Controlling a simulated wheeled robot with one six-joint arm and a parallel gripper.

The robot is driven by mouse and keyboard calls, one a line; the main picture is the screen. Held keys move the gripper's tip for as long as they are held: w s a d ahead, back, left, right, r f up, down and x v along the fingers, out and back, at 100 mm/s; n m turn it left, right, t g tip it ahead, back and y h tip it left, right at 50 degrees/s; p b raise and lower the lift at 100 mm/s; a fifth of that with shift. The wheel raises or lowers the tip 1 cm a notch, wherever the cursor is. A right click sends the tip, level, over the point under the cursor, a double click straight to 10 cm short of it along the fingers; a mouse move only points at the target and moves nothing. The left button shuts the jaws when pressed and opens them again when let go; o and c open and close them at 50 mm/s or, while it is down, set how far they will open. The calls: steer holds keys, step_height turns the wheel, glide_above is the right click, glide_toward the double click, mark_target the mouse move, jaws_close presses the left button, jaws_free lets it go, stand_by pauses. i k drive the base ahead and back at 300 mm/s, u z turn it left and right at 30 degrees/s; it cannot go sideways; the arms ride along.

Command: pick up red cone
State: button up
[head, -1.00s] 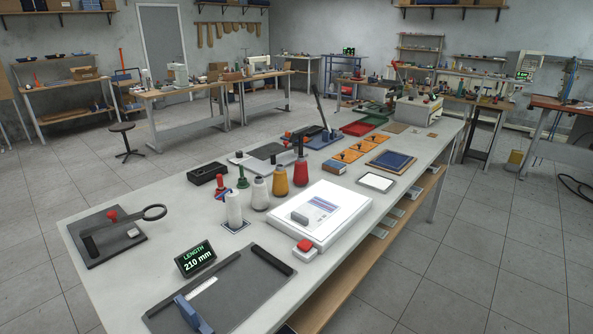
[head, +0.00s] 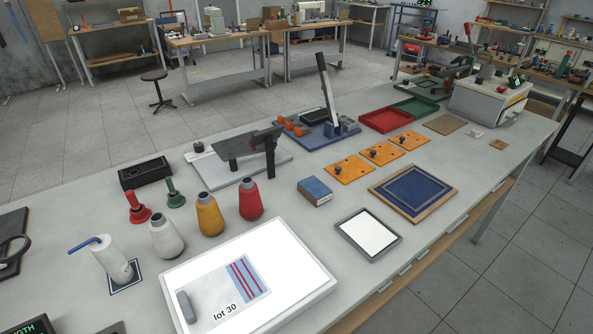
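The red cone (head: 250,200) is a thread cone with a grey tip. It stands upright on the grey-white bench top, near the middle of the head view. It is the rightmost of a row of cones, beside the yellow cone (head: 210,217), with the white cone (head: 165,238) further left. The cones stand apart from each other. The red cone is fully visible, with nothing holding it. My gripper is not in view.
A white light box (head: 320,280) lies in front of the cones. A dark device on a white base (head: 285,155) is behind. A blue box (head: 315,191) lies to the right.

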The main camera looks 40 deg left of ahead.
mark_target(251, 206)
steer(key=i, duration=1.2)
steer(key=u, duration=3)
